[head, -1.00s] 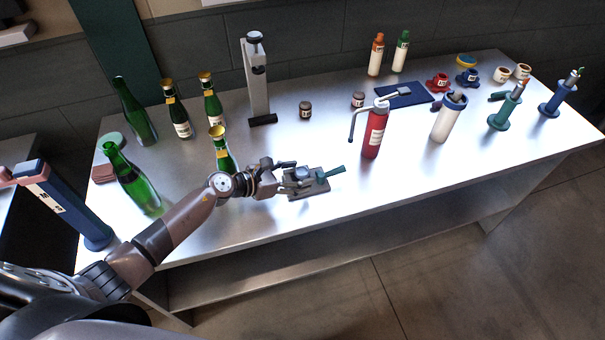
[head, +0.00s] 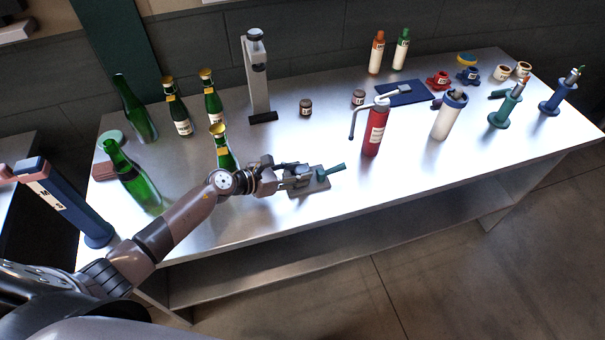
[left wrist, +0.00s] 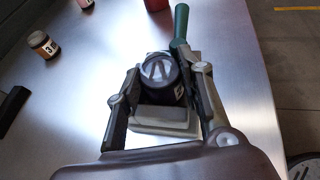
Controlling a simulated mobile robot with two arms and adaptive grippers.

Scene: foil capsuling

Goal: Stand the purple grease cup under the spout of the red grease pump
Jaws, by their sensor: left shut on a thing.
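The red grease pump (head: 374,132) stands upright on the metal table, its pale spout (head: 352,122) bending down on its left side. My left gripper (head: 299,178), well left of the pump, is at a grey block with a green handle (head: 333,169). In the left wrist view the gripper (left wrist: 166,78) is shut around a dark, round cup (left wrist: 161,72) with a pale top, above or on the grey block (left wrist: 162,126). I cannot tell its contact with the block, nor whether its dark colour is purple. My right gripper is not in view.
Small dark jars (head: 305,107) (head: 358,98) stand behind. Green bottles (head: 135,180) stand at left, near my left arm. A grey stand (head: 257,80) is at the back. A white pump (head: 449,118) stands right of the red one. Table between the block and red pump is mostly clear.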

